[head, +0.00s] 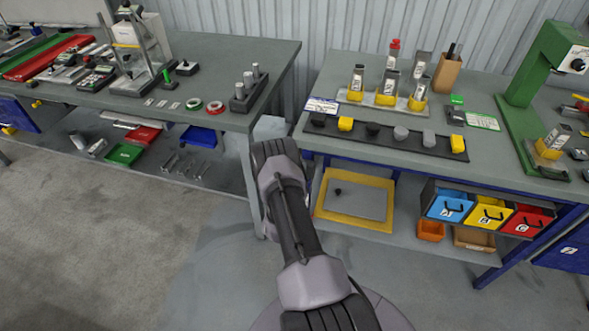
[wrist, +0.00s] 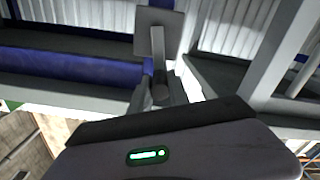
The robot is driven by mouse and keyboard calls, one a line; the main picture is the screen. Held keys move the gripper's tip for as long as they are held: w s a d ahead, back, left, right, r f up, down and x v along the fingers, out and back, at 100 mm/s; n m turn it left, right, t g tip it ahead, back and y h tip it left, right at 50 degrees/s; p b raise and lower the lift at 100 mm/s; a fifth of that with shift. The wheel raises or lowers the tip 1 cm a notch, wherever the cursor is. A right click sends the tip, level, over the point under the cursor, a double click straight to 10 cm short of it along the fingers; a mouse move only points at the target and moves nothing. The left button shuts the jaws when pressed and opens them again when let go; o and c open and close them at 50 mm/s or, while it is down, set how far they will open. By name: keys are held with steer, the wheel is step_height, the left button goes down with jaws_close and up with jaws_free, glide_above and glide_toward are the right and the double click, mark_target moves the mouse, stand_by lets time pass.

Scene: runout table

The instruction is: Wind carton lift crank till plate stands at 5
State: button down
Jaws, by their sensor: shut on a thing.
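A metal frame with slanting posts (head: 143,52) stands on the left bench. A pale box (head: 125,30) sits at it, and this may be the carton lift. I cannot make out its crank, scale or plate height. In the head view my arm reaches toward the gap between the benches, and its own links hide the gripper. In the wrist view my gripper (wrist: 160,92) is shut on a grey part with a square, plate-like end (wrist: 155,40). A dark round piece shows below that end. What the held part belongs to is unclear.
The left bench (head: 225,55) also bears a block with upright grey pegs (head: 249,88). Blue, yellow and red bins hang below. Floor at left is clear.

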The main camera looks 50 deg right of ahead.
steer(key=shift+s+d+m, duration=0.25)
steer(key=shift+s+m, duration=0.35)
steer(key=shift+m, duration=0.5)
steer(key=shift+s, duration=0.1)
steer(key=c, duration=1.3)
jaws_free()
steer(key=shift+o, duration=0.2)
steer(key=shift+a, duration=0.1)
steer(key=p+v, duration=0.5)
steer(key=v, duration=1.2)
steer(key=shift+a, duration=0.1)
